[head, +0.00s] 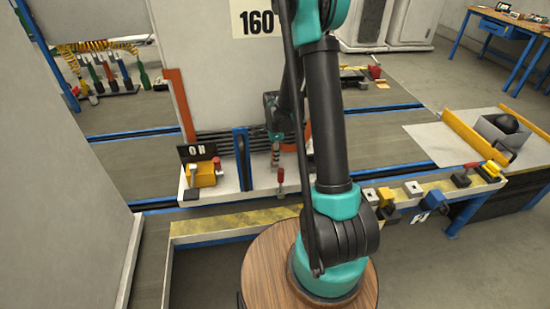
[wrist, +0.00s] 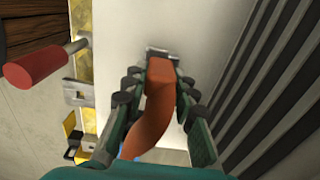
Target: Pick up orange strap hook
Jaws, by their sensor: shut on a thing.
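The orange strap hook (wrist: 157,92) shows in the wrist view as a curved orange piece between the two fingers. My gripper (wrist: 160,88) is shut on it, with one finger on each side. The hook's far end reaches a small grey metal part (wrist: 162,54) at the white surface; I cannot tell whether they touch. In the head view my gripper (head: 275,155) is low over the white tray, behind my arm, and the hook is too small there to make out clearly.
A red-handled tool (head: 280,180) stands close by, also in the wrist view (wrist: 38,70). A yellow block (head: 201,175) and a blue post (head: 242,158) stand left on the white tray (head: 228,187). Dark ribs (wrist: 275,100) run along the right in the wrist view.

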